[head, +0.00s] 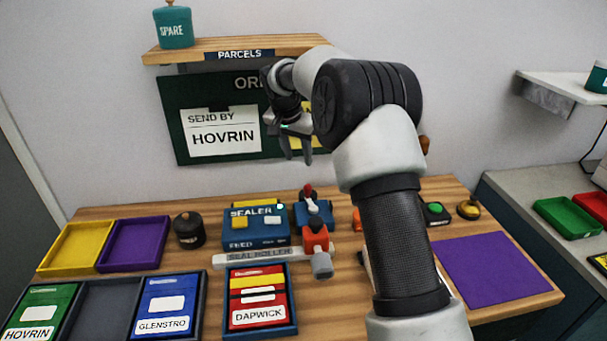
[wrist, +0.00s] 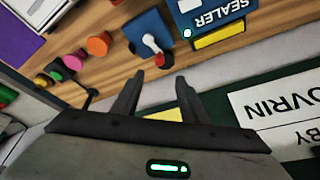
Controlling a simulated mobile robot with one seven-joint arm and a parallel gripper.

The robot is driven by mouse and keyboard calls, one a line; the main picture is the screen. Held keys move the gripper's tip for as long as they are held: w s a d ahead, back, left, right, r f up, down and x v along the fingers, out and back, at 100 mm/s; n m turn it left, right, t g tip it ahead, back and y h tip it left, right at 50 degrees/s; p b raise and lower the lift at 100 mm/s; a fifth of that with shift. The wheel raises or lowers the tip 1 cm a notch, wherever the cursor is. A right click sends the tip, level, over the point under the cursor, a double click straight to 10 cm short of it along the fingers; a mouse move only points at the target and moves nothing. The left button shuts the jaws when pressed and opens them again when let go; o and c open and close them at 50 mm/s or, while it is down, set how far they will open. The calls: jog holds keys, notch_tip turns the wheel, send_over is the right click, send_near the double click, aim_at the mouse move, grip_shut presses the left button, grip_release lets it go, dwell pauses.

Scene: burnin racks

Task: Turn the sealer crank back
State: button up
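The sealer (head: 255,238) is a blue box with yellow and white patches on the wooden bench. Its blue face also shows at the top of the wrist view (wrist: 212,12). To its right, a crank with a red knob (head: 308,190) stands on a blue base (head: 318,216). In the wrist view the red knob (wrist: 160,60) points towards the wall from a white arm on the blue base (wrist: 143,30). My gripper (head: 298,153) is raised in front of the wall sign, above the bench. In the wrist view its fingers (wrist: 158,88) are apart and empty, with the knob beyond them, apparently untouched.
A red-orange block with a grey knob (head: 316,243) sits in front of the crank base. A grey seal roller (head: 255,257) and a red Dapwick parcel (head: 258,300) lie in front of the sealer. A shelf (head: 235,46) overhangs the sign. A purple mat (head: 493,270) is at right.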

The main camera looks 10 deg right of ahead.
aim_at(307, 186)
jog(key=x, duration=1.6)
jog(key=shift+w+d+f, duration=0.15)
jog(key=shift+w+d, duration=0.15)
jog(key=shift+w, duration=0.15)
jog(key=shift+n, duration=0.3)
grip_shut()
